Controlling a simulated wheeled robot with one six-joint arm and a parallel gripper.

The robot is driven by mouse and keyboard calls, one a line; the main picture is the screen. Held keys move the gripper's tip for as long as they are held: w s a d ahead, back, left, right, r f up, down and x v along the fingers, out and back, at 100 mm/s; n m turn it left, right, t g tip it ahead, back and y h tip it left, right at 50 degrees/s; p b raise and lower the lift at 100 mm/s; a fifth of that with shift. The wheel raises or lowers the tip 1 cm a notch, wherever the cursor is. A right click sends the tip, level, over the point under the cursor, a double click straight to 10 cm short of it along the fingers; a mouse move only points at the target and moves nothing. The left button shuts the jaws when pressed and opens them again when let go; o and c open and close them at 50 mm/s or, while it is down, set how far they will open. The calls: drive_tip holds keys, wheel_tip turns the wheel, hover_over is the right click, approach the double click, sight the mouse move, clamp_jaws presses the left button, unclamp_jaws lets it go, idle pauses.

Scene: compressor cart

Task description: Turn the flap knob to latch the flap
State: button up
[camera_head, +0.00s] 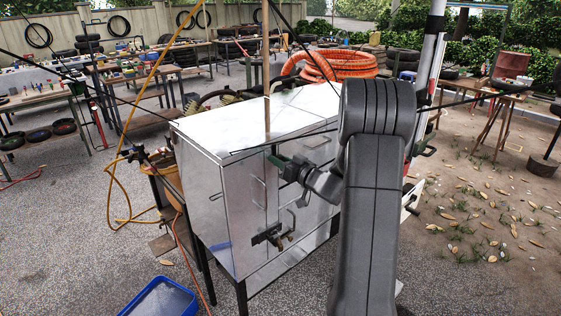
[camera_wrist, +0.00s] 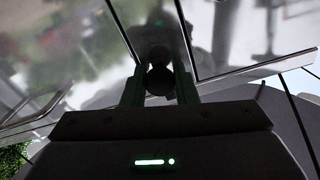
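The metal cabinet (camera_head: 205,190) of the compressor cart stands in the middle of the head view. Its front has flap panels with thin bar handles, one (camera_head: 259,190) left of my arm. My gripper (camera_head: 283,163) is at the upper part of the front, close to the seam between panels. In the wrist view, the dark round flap knob (camera_wrist: 160,80) sits between my two fingers (camera_wrist: 160,90) and fills the gap between them. The knob is hidden in the head view. Its turn angle cannot be read.
A black bracket with brass fittings (camera_head: 272,236) sticks out low on the front. An orange hose coil (camera_head: 332,65) lies behind the cabinet. A blue bin (camera_head: 160,299) is on the ground at front left. Workbenches (camera_head: 135,75) stand far back; a yellow hose (camera_head: 125,130) hangs at left.

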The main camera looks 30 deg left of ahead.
drive_tip(key=shift+f+m+b, duration=0.2)
drive_tip(key=shift+m+b, duration=0.1)
drive_tip(key=shift+b, duration=0.65)
drive_tip(key=shift+f+b, duration=0.1)
drive_tip(key=shift+b, duration=0.4)
drive_tip(key=m+b, duration=0.2)
drive_tip(key=b, duration=0.2)
drive_tip(key=shift+f+m, duration=0.1)
drive_tip(key=shift+m, duration=0.2)
drive_tip(key=m+b, duration=0.4)
drive_tip(key=b, duration=0.1)
drive_tip(key=shift+m, duration=0.3)
drive_tip(key=m+b, duration=0.2)
drive_tip(key=m, duration=0.1)
drive_tip(key=m+b, duration=0.1)
drive_tip(key=shift+r+m, duration=0.3)
drive_tip(key=m, duration=0.5)
drive_tip(key=shift+b, duration=0.3)
drive_tip(key=shift+m, duration=0.3)
drive_tip(key=o, duration=1)
drive_tip(key=shift+r, duration=0.1)
